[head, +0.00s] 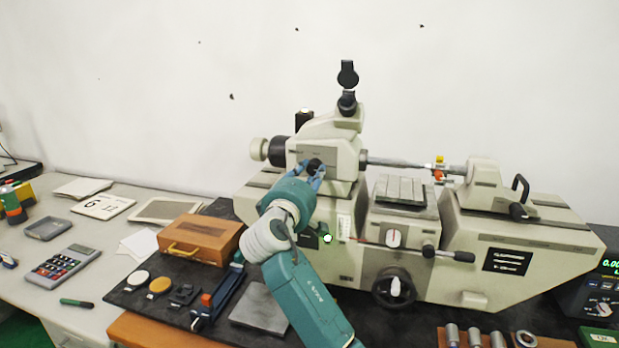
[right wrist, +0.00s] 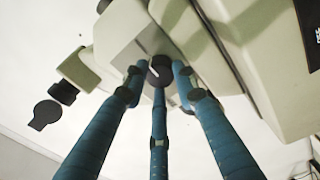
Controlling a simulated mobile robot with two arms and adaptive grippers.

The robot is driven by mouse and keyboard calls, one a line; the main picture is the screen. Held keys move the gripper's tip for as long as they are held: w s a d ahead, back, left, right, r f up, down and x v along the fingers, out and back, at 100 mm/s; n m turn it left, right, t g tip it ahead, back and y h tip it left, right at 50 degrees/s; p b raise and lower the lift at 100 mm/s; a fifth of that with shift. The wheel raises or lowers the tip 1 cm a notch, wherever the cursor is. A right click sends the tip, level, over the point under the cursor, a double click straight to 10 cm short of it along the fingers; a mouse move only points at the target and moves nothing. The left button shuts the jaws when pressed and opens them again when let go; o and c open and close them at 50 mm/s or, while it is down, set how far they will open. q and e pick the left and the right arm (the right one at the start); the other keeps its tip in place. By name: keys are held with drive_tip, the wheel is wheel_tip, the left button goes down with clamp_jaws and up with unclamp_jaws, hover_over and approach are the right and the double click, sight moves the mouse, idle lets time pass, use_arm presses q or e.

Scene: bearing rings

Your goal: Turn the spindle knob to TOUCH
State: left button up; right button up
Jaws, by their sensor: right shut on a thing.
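The measuring machine (head: 325,130) stands on the bench with its cream spindle head at the left. A black round knob (head: 314,165) sits on the front face of that head. My right gripper (head: 315,172) reaches up to it and is shut on it. In the right wrist view, the three blue fingers of the gripper (right wrist: 158,75) close around the black knob (right wrist: 161,70). A white pointer line shows on the knob's face. I cannot read any position label, TOUCH included, beside the knob. My left gripper is not in view.
A white dial (head: 393,238) and a black handwheel (head: 394,287) are on the machine's front, right of my arm. A wooden box (head: 200,238), a calculator (head: 62,264) and small parts lie to the left. A rack of metal rings (head: 500,338) lies at the front right.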

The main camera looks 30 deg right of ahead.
drive_tip(key=shift+d+f, duration=0.15)
drive_tip(key=o, duration=0.9)
drive_tip(key=shift+s, duration=0.1)
drive_tip(key=shift+o, duration=1.2)
drive_tip(key=shift+s+d, duration=0.1)
drive_tip(key=shift+s, duration=0.05)
drive_tip(key=shift+a, duration=0.3)
drive_tip(key=v, duration=1.1)
drive_tip(key=shift+s, duration=0.25)
drive_tip(key=shift+a, duration=0.1)
